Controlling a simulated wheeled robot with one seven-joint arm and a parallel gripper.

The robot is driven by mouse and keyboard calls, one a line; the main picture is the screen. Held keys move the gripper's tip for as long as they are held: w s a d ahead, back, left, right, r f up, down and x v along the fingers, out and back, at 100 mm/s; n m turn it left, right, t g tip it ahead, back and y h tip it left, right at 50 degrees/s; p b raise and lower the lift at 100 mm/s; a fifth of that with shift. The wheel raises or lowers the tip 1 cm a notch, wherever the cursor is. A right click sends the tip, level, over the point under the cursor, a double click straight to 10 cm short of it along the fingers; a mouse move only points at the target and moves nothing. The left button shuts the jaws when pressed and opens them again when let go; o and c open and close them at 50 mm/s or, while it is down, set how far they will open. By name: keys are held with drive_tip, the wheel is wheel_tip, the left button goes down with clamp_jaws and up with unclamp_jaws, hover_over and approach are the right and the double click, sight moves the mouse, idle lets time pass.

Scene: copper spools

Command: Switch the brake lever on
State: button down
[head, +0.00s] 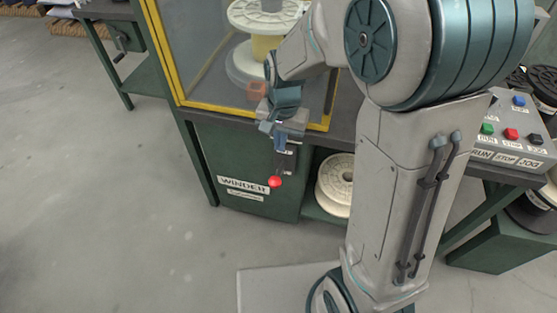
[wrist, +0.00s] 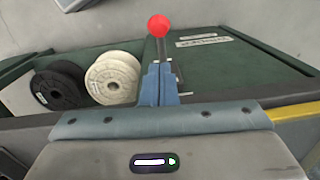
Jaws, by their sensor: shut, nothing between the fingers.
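The brake lever (head: 277,170) is a dark rod with a red ball knob, mounted on the front of the green winder cabinet. In the head view it hangs downward, with the knob (head: 275,182) at its lower end. My gripper (head: 280,142) is shut and empty, directly above the knob and close to the lever. In the wrist view the blue fingertips (wrist: 160,80) overlap the lever's line, with the red knob (wrist: 158,25) just beyond them. I cannot tell whether they touch. The fingers partly hide the lever's base and any label there.
The green winder cabinet (head: 238,170) carries a yellow-framed enclosure (head: 200,60) with a spool inside. A cream spool (head: 336,180) sits on the shelf to the right; a black spool (wrist: 60,86) shows beside it. A button panel (head: 512,135) stands at right. Floor at left is clear.

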sight(278, 176)
drive_tip(key=f, duration=0.3)
drive_tip(key=f+b, duration=0.1)
drive_tip(key=f, duration=0.2)
drive_tip(key=f+b, duration=0.1)
drive_tip(key=f, duration=0.2)
drive_tip(key=shift+s+a+f, duration=0.1)
drive_tip(key=shift+a+f, duration=0.15)
drive_tip(key=shift+f, duration=0.15)
drive_tip(key=shift+b, duration=0.3)
